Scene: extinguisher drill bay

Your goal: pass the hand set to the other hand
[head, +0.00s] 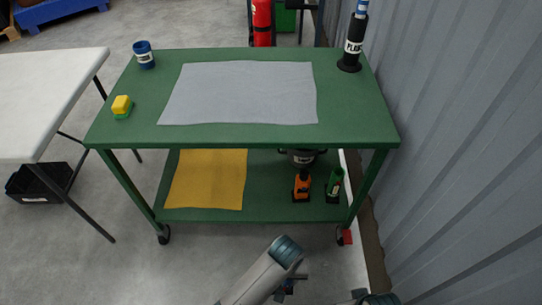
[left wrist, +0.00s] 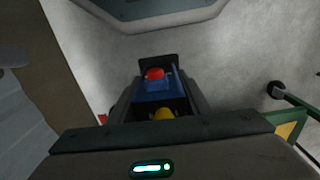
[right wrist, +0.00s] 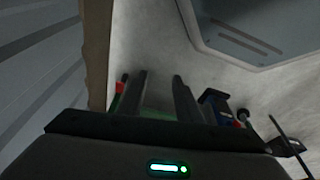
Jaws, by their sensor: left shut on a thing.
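The hand set (left wrist: 155,90) is a blue piece with a red button, a yellow part and what looks like a black end plate. My left gripper (left wrist: 156,98) is shut on it, with a dark finger on either side. In the head view only a small blue bit of it (head: 288,286) shows beside my left forearm. In the right wrist view the hand set (right wrist: 222,110) is just right of my right gripper (right wrist: 162,82), apart from its fingers as far as I can tell. The right fingers stand apart with nothing between them. The right gripper is hardly visible in the head view.
A corrugated wall (head: 450,120) is close on the right. A white table (head: 45,90) is left. Floor before the cart is clear.

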